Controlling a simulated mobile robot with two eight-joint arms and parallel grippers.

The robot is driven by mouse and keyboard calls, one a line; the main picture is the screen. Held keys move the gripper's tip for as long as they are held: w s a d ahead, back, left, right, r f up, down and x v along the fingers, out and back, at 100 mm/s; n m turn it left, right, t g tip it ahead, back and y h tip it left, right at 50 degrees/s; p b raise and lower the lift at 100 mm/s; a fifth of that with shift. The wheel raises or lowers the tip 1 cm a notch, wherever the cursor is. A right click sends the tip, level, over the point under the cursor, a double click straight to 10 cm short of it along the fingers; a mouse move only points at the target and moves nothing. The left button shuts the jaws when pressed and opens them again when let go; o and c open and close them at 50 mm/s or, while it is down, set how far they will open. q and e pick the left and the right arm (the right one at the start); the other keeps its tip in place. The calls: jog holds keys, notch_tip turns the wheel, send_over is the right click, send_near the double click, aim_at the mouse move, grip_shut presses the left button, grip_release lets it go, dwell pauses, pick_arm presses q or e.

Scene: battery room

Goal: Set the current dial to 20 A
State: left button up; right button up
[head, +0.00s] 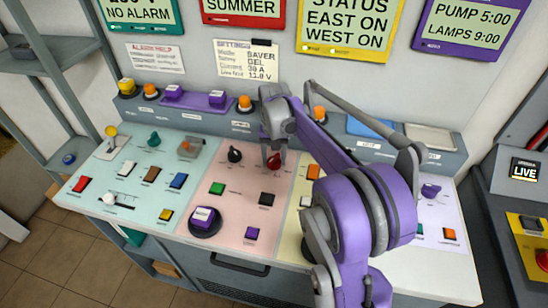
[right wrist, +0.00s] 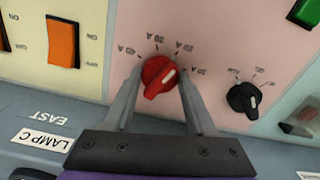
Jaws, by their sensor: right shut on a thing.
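The current dial is a red knob (head: 274,163) on the pink panel, with a white pointer line. It also shows in the right wrist view (right wrist: 158,77), which sees the panel upside down. Marks from 10 A to 40 A ring it. The white line points to the right in that view, roughly toward the 10 A mark; the exact setting is hard to tell. My right gripper (right wrist: 158,90) has a finger on each side of the knob and is shut on it; it also shows in the head view (head: 275,150). My left gripper is not in view.
A black dial (head: 235,155) sits beside the red one. A green switch (head: 217,188), a black switch (head: 266,199) and a large purple button (head: 204,218) lie nearer on the pink panel. An orange switch (head: 313,172) is to the right. A settings sheet (head: 246,60) hangs on the wall.

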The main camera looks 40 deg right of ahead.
aim_at(274, 158)
jog(key=o, duration=1.4)
jog(key=shift+r, duration=0.1)
notch_tip(274, 158, up, 11)
jog(key=shift+f+p, duration=0.2)
jog(key=shift+p, duration=0.15)
jog(key=shift+s, duration=0.1)
